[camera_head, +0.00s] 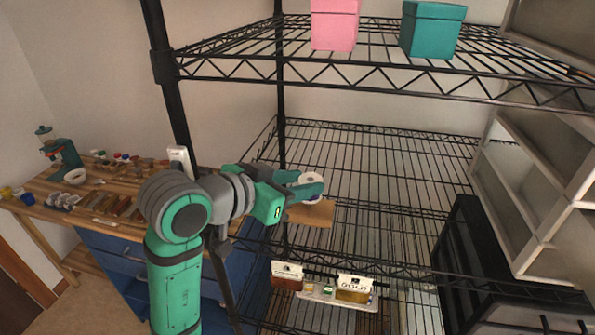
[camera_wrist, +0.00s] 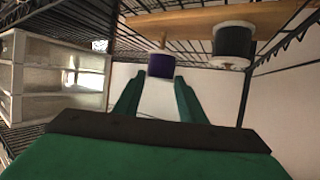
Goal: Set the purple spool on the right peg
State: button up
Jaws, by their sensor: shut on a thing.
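The purple spool (camera_wrist: 161,65) is between the fingertips of my gripper (camera_wrist: 158,82) in the wrist view, and the gripper is shut on it. A thin peg (camera_wrist: 163,40) shows between the spool and the wooden board (camera_wrist: 190,22). The spool is in line with this peg and apart from the board; whether the peg has entered it I cannot tell. A black spool with a white flange (camera_wrist: 232,42) is beside it at the board. In the head view my gripper (camera_head: 312,183) is just above the board (camera_head: 322,214), with spool parts partly hidden by the fingers.
The board sits on a black wire shelf (camera_head: 370,185). A pink box (camera_head: 334,25) and a teal box (camera_head: 432,28) stand on the shelf above. White drawers (camera_head: 512,170) are at the right. The shelf right of the board is clear.

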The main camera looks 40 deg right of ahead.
jog(key=shift+s+d+f, duration=0.1)
jog(key=shift+s+f, duration=0.05)
jog(key=shift+f, duration=0.35)
jog(key=shift+s+d+f, duration=0.1)
jog(key=shift+f, duration=0.4)
jog(key=shift+a, duration=0.25)
dwell(0.8)
jog(key=shift+w+f, duration=0.1)
jog(key=shift+f, duration=0.55)
jog(key=o, duration=0.8)
jog(key=shift+c, duration=0.2)
jog(key=v, duration=1.1)
